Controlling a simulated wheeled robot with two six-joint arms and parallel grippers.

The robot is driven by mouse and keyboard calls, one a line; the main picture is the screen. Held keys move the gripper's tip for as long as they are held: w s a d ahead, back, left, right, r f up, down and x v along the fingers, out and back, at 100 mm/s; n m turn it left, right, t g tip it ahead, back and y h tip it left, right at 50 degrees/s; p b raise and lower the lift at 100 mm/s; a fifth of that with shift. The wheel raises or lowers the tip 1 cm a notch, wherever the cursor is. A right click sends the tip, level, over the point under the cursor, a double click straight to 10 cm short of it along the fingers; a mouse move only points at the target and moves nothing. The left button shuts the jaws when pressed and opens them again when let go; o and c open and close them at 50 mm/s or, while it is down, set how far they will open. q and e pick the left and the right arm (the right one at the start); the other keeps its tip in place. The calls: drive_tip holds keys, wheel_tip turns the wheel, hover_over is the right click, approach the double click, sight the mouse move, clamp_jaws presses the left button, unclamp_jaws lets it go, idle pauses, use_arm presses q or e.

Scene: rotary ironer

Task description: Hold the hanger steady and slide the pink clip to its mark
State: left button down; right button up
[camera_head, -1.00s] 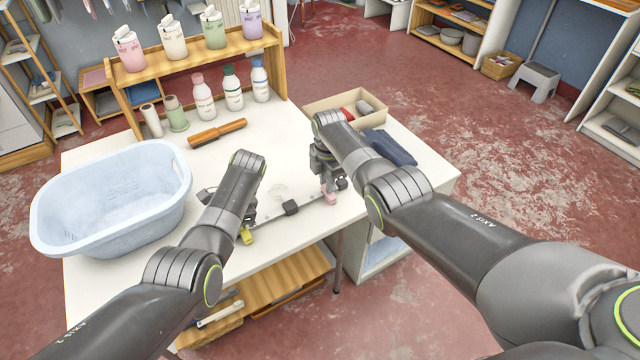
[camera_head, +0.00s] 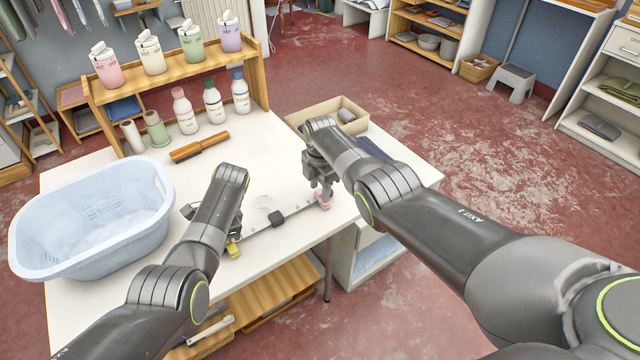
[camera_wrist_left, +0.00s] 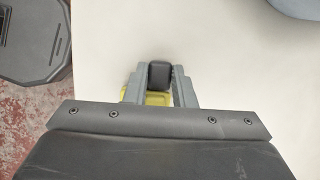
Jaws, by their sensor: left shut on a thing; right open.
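The hanger (camera_head: 254,230) is a thin grey bar lying along the front of the white table, with a dark block (camera_head: 277,219) at its middle. A yellow clip (camera_head: 233,249) sits near its left end and a pink clip (camera_head: 323,200) near its right end. My left gripper (camera_wrist_left: 159,75) is shut on a dark part of the hanger, with the yellow clip (camera_wrist_left: 155,98) just beside and under the fingers. In the head view my left arm mostly hides that gripper. My right gripper (camera_head: 322,190) is open and points down at the pink clip. The mark cannot be made out.
A pale blue basket (camera_head: 95,250) stands at the table's left. Bottles (camera_head: 213,106), a brown-handled brush (camera_head: 199,147) and a wooden shelf (camera_head: 180,63) are behind. A beige box (camera_head: 300,117) is at the back right. The table between basket and box is mostly clear.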

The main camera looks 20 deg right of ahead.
sight(320, 191)
drive_tip(key=shift+r, duration=0.1)
wheel_tip(320, 191, up, 12)
drive_tip(key=shift+s, duration=0.15)
idle(0.5)
use_arm(q)
drive_tip(key=c, duration=1.1)
unclamp_jaws()
drive_tip(key=shift+c, duration=0.2)
